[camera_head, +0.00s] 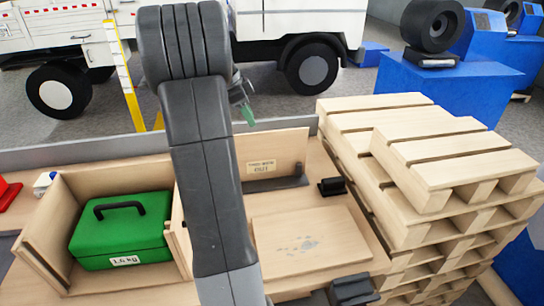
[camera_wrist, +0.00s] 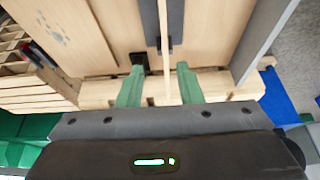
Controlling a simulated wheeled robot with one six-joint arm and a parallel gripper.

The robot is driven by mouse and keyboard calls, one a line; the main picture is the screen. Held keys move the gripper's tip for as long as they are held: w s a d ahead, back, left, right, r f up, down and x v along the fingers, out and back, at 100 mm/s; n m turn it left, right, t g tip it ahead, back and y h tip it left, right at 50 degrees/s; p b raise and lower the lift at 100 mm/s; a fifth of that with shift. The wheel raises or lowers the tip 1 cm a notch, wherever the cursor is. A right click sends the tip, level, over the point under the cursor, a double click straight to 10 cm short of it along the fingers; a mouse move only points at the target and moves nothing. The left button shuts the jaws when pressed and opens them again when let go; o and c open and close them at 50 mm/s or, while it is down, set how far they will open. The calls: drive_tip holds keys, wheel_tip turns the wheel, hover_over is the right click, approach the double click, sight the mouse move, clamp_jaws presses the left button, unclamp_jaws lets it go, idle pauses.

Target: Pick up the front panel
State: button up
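A thin wooden panel with a small label (camera_head: 290,149), which I take to be the front panel, stands upright on the bench behind a flat scuffed board. In the wrist view the panel (camera_wrist: 167,68) shows nearly edge-on, with a dark bracket at its foot. The wooden box (camera_head: 48,222) at left holds a green case (camera_head: 120,243) with a black handle. My arm hides the box's right part.
The scuffed board (camera_head: 330,225) lies flat on the bench. Stacked pallets (camera_head: 440,150) rise close to the bench's right side. A white truck (camera_head: 290,25) and blue machines (camera_head: 450,85) stand beyond the bench.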

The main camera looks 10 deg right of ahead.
approach(265, 155)
drive_tip(key=shift+d+r+p+x, duration=0.1)
drive_tip(key=shift+d+p+x, duration=0.2)
drive_tip(key=shift+x, duration=0.6)
drive_tip(key=shift+d+r+p+x, duration=0.1)
drive_tip(key=shift+p+x, duration=0.3)
drive_tip(key=shift+x, duration=0.5)
drive_tip(key=shift+d+r+p+x, duration=0.1)
drive_tip(key=shift+d+p+x, duration=0.2)
drive_tip(key=shift+x, duration=0.6)
drive_tip(key=shift+w+a, duration=0.1)
drive_tip(key=shift+w, duration=0.1)
clamp_jaws()
